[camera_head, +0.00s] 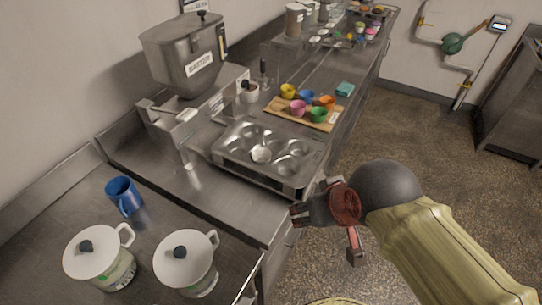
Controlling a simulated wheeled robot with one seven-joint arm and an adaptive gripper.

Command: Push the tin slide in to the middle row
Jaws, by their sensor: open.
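A grey metal muffin tin (241,139) with several round wells sits on the counter, on what looks like a low metal slide (250,176). One well near the middle holds something pale and round. A batter hopper (185,52) with a label stands behind it to the left. My gripper (309,197) is open and empty, just off the near right corner of the slide. I cannot tell whether a fingertip touches it. The rails under the tin are mostly hidden, and I see no clear row markings.
A wooden board (283,115) with several coloured cups lies beyond the tin. A blue mug (122,194) and two white lidded pots (95,253) (186,262) stand at the lower left. The counter's near strip (222,200) is bare. Open floor (430,140) lies right.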

